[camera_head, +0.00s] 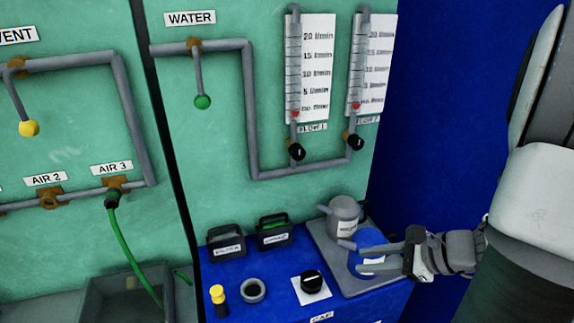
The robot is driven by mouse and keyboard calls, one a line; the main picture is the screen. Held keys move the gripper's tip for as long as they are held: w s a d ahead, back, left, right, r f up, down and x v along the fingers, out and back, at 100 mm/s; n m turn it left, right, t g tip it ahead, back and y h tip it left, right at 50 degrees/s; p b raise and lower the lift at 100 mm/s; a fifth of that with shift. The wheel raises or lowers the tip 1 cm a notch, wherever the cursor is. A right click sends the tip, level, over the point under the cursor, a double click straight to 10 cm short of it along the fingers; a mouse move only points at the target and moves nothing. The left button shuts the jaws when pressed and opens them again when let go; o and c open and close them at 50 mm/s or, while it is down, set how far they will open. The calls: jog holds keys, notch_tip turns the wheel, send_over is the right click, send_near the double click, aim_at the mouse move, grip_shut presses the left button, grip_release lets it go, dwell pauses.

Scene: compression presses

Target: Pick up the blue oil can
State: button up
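The blue oil can (367,238) stands on a grey tray at the right end of the blue bench. A pale label shows on its front, and my fingers hide part of it. My gripper (359,259) reaches in from the right with its two fingers apart. The fingers overlap the blue can in the picture, with blue showing between them. I cannot tell whether they touch it.
A grey can (344,213) stands just behind the blue can on the same grey tray (328,247). Two dark-handled boxes (274,231), a black knob (312,281), a round socket (252,290) and a yellow-topped button (217,294) lie left. A green panel with pipes rises behind; a blue wall stands right.

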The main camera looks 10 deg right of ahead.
jog(key=d+f+m+t+h+b, duration=0.1)
jog(key=d+f+m+t, duration=0.1)
jog(key=d+m, duration=0.2)
jog(key=d+f+m+t+h, duration=0.1)
jog(key=d+f+m+t, duration=0.1)
jog(key=d+m, duration=0.15)
jog(key=m+t+h, duration=0.2)
jog(key=m+h, duration=0.2)
jog(key=m, duration=0.1)
send_near(386, 238)
jog(key=s+d+f, duration=0.2)
jog(key=d, duration=0.2)
jog(key=shift+n, duration=0.25)
jog(key=x, duration=1.6)
jog(key=shift+w+a+f+b, duration=0.1)
jog(key=shift+a+f+b, duration=0.05)
jog(key=shift+f+b, duration=0.2)
grip_shut()
